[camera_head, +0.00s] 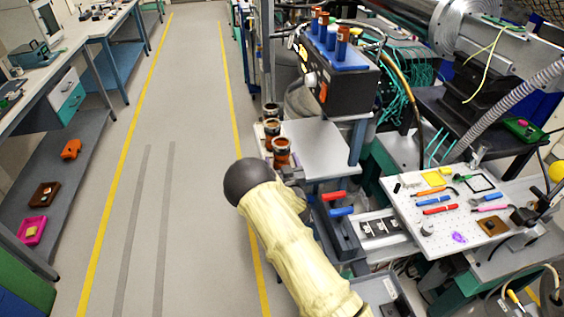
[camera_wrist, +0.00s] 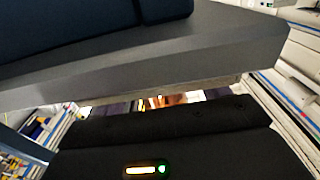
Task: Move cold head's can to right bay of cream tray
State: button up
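Three copper-brown cans with dark rims stand in a row along the left edge of a pale grey shelf: a near one (camera_head: 281,148), a middle one (camera_head: 272,130) and a far one (camera_head: 271,109). I cannot tell which is the cold head's can. My gripper (camera_head: 292,174) is mostly hidden behind my arm's dark round joint, just on the near side of the near can. In the wrist view its black body fills the bottom, and small orange-brown patches (camera_wrist: 165,101) show past it. Its fingertips cannot be made out. I cannot identify a cream tray with bays.
A grey slab (camera_wrist: 150,65) crosses the wrist view close above the gripper. A black box (camera_head: 345,85) with a blue top carrying brown cylinders stands behind the shelf (camera_head: 318,140). A white perforated board (camera_head: 465,215) with tools lies right. The aisle (camera_head: 180,130) is clear.

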jog(key=shift+w+a, duration=0.1)
jog(key=shift+r, duration=0.15)
jog(key=b+v, duration=0.2)
jog(key=v, duration=1)
dwell(0.6)
notch_tip(320, 180, up, 10)
jog(key=p, duration=0.9)
jog(key=shift+p, duration=0.4)
